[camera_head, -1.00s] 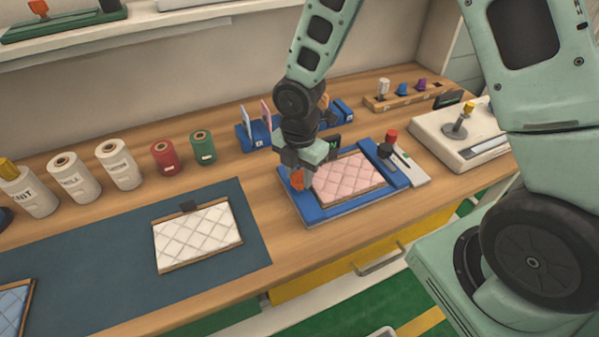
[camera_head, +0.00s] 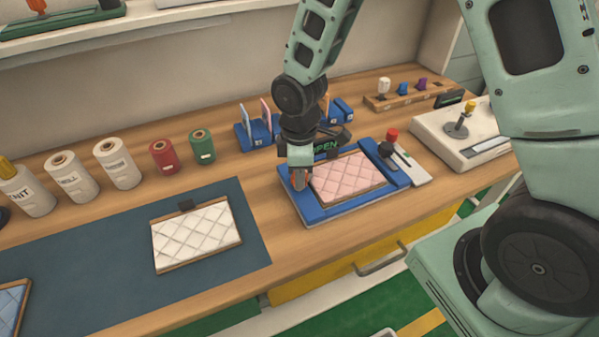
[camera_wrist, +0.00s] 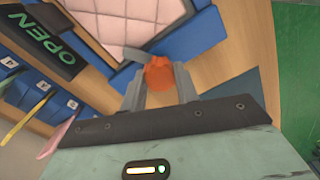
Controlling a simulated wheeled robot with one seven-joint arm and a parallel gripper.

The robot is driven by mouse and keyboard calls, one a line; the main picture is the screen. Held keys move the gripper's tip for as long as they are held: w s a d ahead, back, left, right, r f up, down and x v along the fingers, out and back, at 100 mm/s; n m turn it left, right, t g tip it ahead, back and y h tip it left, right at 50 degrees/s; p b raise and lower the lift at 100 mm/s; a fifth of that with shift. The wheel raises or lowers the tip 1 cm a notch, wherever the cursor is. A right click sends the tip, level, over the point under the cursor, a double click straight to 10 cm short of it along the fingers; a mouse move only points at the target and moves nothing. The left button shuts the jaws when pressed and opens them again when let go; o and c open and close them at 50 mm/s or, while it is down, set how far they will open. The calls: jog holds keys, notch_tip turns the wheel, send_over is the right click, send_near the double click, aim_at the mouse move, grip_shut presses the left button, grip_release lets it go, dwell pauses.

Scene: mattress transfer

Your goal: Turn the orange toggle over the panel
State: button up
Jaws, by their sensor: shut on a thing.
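The orange toggle (camera_wrist: 160,75) sits at the edge of the blue frame (camera_head: 313,214). A short grey strip (camera_wrist: 137,54) extends from beside it over the edge of the pink quilted panel (camera_head: 347,179), which lies in the frame. The panel also shows in the wrist view (camera_wrist: 115,25). My gripper (camera_wrist: 160,92) is shut on the toggle, one finger on each side. In the head view my gripper (camera_head: 300,181) points down at the frame's left side and mostly hides the toggle.
A dark sign reading OPEN (camera_head: 326,147) stands behind the frame. A red-topped part (camera_head: 392,136) and a black knob stand at the frame's right. Blue holders (camera_head: 254,137) are behind. A white quilted panel (camera_head: 196,238) lies on the dark mat at left.

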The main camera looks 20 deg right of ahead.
jog(key=m, duration=0.6)
jog(key=shift+m+b, duration=0.3)
dwell(0.4)
jog(key=o, duration=1)
jog(key=shift+c, duration=0.2)
jog(key=shift+r, duration=0.1)
notch_tip(320, 180, up, 17)
jog(key=b, duration=0.1)
jog(key=shift+r, duration=0.15)
jog(key=s+a+f, duration=0.1)
jog(key=s+a, duration=0.2)
jog(key=s, duration=0.7)
jog(key=s+a+f+n, duration=0.1)
jog(key=s+a+f, duration=0.1)
jog(key=s, duration=0.8)
jog(key=shift+a+f+y, duration=0.2)
jog(key=shift+a+y, duration=0.1)
jog(key=shift+a, duration=0.3)
